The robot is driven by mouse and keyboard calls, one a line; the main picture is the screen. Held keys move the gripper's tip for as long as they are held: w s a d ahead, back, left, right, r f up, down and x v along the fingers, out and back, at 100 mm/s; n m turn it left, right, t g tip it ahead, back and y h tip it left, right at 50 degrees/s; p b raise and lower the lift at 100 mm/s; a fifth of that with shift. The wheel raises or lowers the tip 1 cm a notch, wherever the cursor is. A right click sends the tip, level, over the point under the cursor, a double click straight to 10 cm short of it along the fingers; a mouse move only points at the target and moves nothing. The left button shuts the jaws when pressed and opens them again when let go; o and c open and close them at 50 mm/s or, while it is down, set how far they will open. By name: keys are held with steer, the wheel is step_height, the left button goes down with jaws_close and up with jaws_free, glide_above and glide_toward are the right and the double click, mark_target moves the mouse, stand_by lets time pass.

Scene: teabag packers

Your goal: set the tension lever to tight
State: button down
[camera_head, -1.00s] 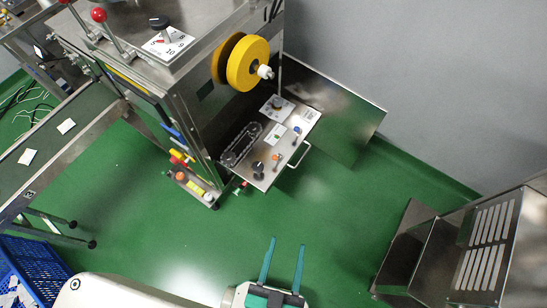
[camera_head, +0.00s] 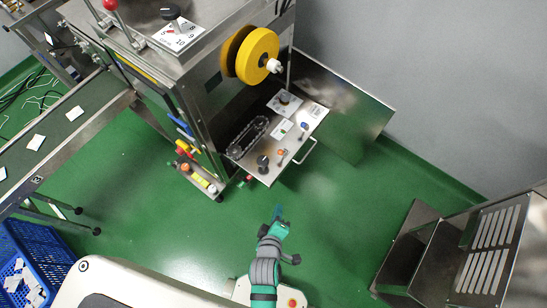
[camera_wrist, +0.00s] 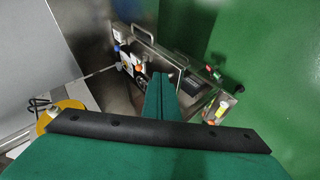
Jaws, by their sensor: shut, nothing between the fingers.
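The packing machine (camera_head: 165,60) stands at upper left in the head view. Its low steel control panel (camera_head: 265,176) carries a dial plate (camera_head: 285,103), a black knob (camera_head: 263,161) and small orange and blue controls. A red-knobbed lever (camera_head: 110,5) stands on the machine top, beside a dial plate with a scale (camera_head: 180,37). I cannot tell which control is the tension lever. My gripper (camera_head: 278,212) is shut and empty, over the floor below the panel and apart from it. In the wrist view my gripper (camera_wrist: 160,92) points toward the panel, partly covering it.
A yellow reel (camera_head: 257,56) sits on the machine's side. A conveyor (camera_head: 60,130) with white packets and a blue crate (camera_head: 62,260) are at left. A vented steel unit (camera_head: 490,245) stands at right. The green floor between is clear.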

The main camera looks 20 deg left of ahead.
steer(key=w+a+f+n+g+h, duration=0.2)
steer(key=w+a+f+n, duration=0.25)
steer(key=w+n, duration=0.45)
steer(key=n+g+h, duration=0.2)
steer(key=n, duration=0.4)
glide_toward(282, 152)
steer(key=s+a, duration=0.3)
steer(key=s, duration=0.1)
steer(key=shift+w+f, duration=0.1)
steer(key=shift+f, duration=0.05)
steer(key=x, duration=1)
steer(key=shift+d, duration=0.15)
steer(key=shift+r, duration=0.2)
steer(key=shift+w+r, duration=0.1)
steer(key=shift+w, duration=0.05)
